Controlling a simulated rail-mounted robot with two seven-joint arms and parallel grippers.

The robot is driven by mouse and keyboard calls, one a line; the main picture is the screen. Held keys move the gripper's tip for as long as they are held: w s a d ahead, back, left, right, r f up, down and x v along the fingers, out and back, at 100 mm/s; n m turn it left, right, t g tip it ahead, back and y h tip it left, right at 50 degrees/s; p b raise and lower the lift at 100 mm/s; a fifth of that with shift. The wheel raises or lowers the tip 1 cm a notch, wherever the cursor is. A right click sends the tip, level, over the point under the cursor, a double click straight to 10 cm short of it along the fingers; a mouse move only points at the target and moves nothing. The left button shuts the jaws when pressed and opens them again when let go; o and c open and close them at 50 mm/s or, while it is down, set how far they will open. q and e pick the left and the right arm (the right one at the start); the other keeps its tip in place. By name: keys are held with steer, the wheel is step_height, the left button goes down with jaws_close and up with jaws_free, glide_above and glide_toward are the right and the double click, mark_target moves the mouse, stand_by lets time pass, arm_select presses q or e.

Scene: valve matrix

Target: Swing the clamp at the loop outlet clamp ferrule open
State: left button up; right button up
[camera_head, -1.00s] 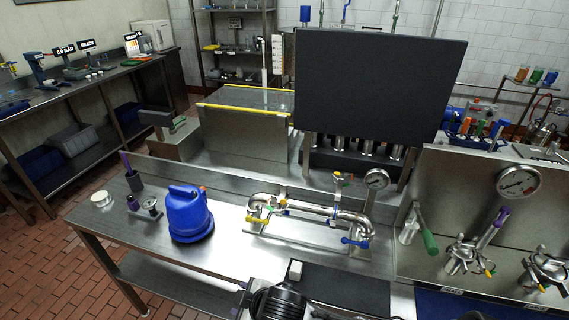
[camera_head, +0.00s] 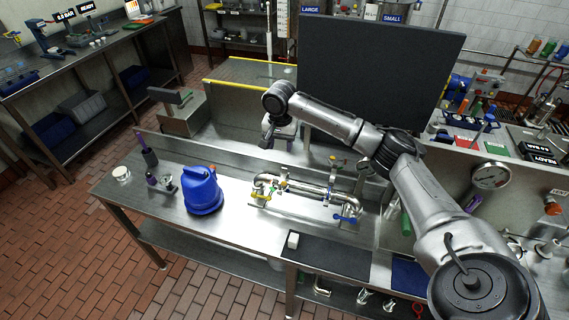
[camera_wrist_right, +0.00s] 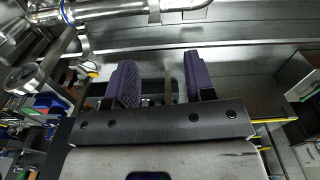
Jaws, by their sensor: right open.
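The steel pipe loop (camera_head: 305,188) lies on the steel bench in the head view, with a yellow-handled valve (camera_head: 259,196) at its left and a blue handle (camera_head: 347,218) at its right. Small clamp fittings sit along it; I cannot tell which is the outlet clamp or whether it is open. My right arm reaches in from the right above the loop, its wrist beyond it. In the right wrist view, my right gripper (camera_wrist_right: 160,75) is open and empty, its purple fingers apart. The pipe (camera_wrist_right: 110,9) crosses the top of that view, apart from the fingers. My left gripper is not in view.
A blue jug (camera_head: 203,190) stands left of the loop. A large dark panel (camera_head: 380,75) rises behind it. A pressure gauge (camera_head: 490,176) is on the right. A dark mat (camera_head: 325,257) lies in front. The bench between jug and loop is clear.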

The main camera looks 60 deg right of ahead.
mark_target(285, 169)
steer(key=shift+m, duration=0.6)
steer(key=f, duration=0.4)
steer(key=d+f, duration=0.1)
steer(key=f, duration=0.7)
steer(key=shift+s+d+f, duration=0.25)
steer(key=shift+s, duration=0.05)
steer(key=shift+c, duration=0.2)
jaws_close()
